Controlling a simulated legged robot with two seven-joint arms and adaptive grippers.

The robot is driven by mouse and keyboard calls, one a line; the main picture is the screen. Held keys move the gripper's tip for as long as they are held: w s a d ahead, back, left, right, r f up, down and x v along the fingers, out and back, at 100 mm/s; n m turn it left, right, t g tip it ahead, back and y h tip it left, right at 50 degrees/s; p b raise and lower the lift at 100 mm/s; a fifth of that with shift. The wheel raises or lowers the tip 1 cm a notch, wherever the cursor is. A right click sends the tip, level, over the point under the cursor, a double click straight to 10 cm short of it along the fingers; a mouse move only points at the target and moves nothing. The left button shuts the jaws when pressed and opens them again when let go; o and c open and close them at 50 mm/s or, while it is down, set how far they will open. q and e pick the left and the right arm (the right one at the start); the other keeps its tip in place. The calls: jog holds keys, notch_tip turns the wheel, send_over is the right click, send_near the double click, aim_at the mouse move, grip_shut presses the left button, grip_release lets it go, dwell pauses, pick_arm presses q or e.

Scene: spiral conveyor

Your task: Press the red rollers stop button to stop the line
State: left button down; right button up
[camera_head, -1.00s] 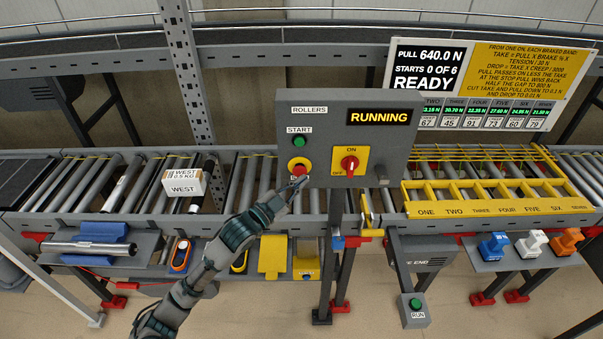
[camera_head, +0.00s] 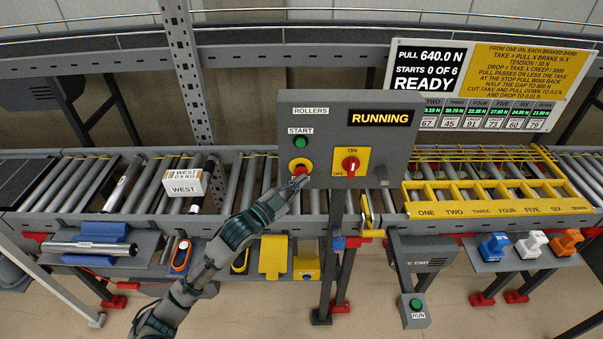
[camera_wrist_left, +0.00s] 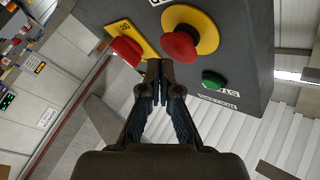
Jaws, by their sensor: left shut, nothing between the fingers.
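The red stop button (camera_head: 299,171) sits on a yellow disc on the grey ROLLERS panel (camera_head: 330,103), below the green START button (camera_head: 300,142). The display (camera_head: 380,118) reads RUNNING. My left gripper (camera_head: 300,182) is shut and empty, its tips at the lower edge of the stop button in the head view. In the left wrist view the red button (camera_wrist_left: 180,46) stands just beyond and right of the shut fingertips (camera_wrist_left: 158,66); I see a small gap in the picture, but cannot tell contact. My right gripper is not in view.
A red ON/OFF rotary switch (camera_head: 350,164) on a yellow plate is right of the stop button. A white WEST box (camera_head: 185,183) sits on the rollers (camera_head: 130,190) at left. A green RUN button (camera_head: 416,304) stands low at right. A yellow rack (camera_head: 480,208) is at right.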

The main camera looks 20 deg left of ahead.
pick_arm(q)
jog(key=shift+w+a, duration=0.15)
jog(key=shift+a, duration=0.1)
jog(key=shift+w, duration=0.25)
dwell(0.3)
jog(key=shift+w, duration=0.3)
dwell(0.3)
jog(key=shift+s, duration=0.2)
jog(key=shift+s+d+p, duration=0.2)
jog(key=shift+s+p, duration=0.25)
jog(key=shift+s, duration=0.3)
jog(key=shift+s, duration=0.1)
